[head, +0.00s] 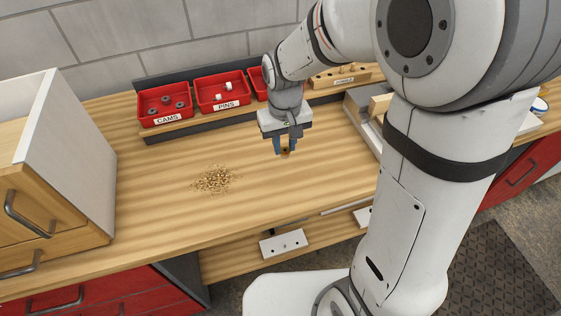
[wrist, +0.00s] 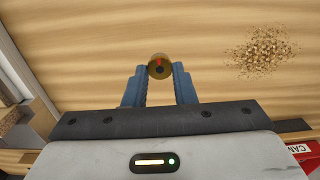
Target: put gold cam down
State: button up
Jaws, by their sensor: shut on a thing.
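The gold cam (wrist: 159,66) is a small round brass-coloured piece with a red mark and a dark hole in its face. My gripper (wrist: 159,72) is shut on it, with one blue finger on each side. In the head view my gripper (head: 285,148) points down over the wooden workbench, right of its middle. The cam (head: 286,153) shows there as a small gold spot between the fingertips. It looks held above the bench top, but the exact height is hard to tell.
A pile of wood shavings (head: 214,180) lies on the bench (head: 150,215). Red bins labelled CAMS (head: 165,105) and PINS (head: 222,93) stand at the back, with a third partly hidden by my arm. A wooden pegged block (head: 340,77) is behind right. A drawer cabinet (head: 62,155) stands left.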

notch_tip(320, 180, down, 8)
jog(key=shift+s+a+r, duration=0.1)
dwell(0.4)
jog(key=shift+f, duration=0.2)
jog(key=o, duration=1)
jog(key=shift+r, duration=0.1)
